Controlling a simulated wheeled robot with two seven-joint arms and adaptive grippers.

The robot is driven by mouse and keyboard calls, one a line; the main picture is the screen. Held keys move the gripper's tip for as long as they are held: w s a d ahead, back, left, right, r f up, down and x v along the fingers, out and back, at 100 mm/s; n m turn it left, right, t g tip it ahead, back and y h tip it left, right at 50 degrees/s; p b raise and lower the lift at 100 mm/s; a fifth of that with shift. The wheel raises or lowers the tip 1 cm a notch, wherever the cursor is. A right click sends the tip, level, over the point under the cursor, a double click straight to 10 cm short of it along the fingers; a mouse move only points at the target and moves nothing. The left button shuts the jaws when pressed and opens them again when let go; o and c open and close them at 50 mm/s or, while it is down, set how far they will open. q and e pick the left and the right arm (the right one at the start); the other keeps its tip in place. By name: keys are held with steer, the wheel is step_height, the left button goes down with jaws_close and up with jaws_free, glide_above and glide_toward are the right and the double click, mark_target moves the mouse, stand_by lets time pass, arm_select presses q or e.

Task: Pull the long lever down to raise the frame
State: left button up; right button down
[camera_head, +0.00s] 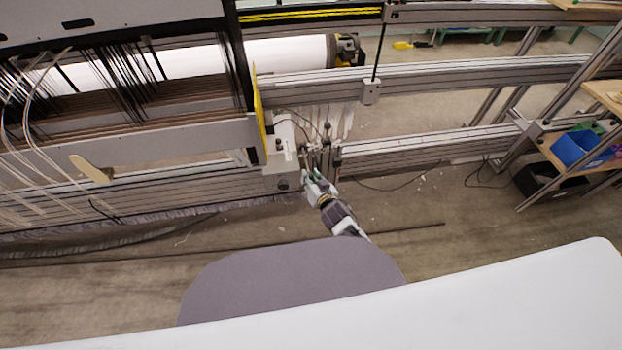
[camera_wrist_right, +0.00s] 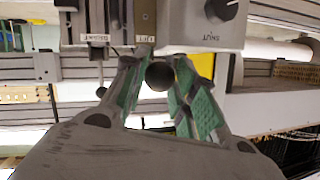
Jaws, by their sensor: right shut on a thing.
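The control box (camera_head: 285,150) stands at the end of the loom, with thin levers (camera_head: 325,148) at its right side. My right gripper (camera_head: 311,182) reaches up to these levers from below. In the right wrist view, a dark ball knob (camera_wrist_right: 160,76) sits between the green-padded fingers of my right gripper (camera_wrist_right: 158,90). The gripper is shut on this knob, the end of the long lever. The lever's shaft is mostly hidden behind the knob and fingers. The box (camera_wrist_right: 185,25) is above the knob, with a small label plate beside it. My left gripper is not in view.
A round dial (camera_wrist_right: 220,10) is on the box, right of the lever. The loom's warp threads (camera_head: 110,80) fill the left. Metal rails (camera_head: 430,75) run across the right. A blue bin (camera_head: 575,148) stands on a shelf at far right. Floor below the rails is mostly clear.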

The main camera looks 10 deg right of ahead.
steer(key=c, duration=1.4)
jaws_free()
steer(key=shift+s+f, duration=0.3)
steer(key=shift+f, duration=0.4)
steer(key=o, duration=0.3)
steer(key=shift+w+r, duration=0.1)
steer(key=shift+w, duration=0.05)
steer(key=shift+r, duration=0.1)
steer(key=shift+w+r, duration=0.1)
steer(key=shift+r, duration=0.15)
steer(key=shift+r, duration=0.5)
step_height(320, 180, up, 9)
steer(key=shift+f, duration=0.2)
steer(key=shift+f, duration=0.1)
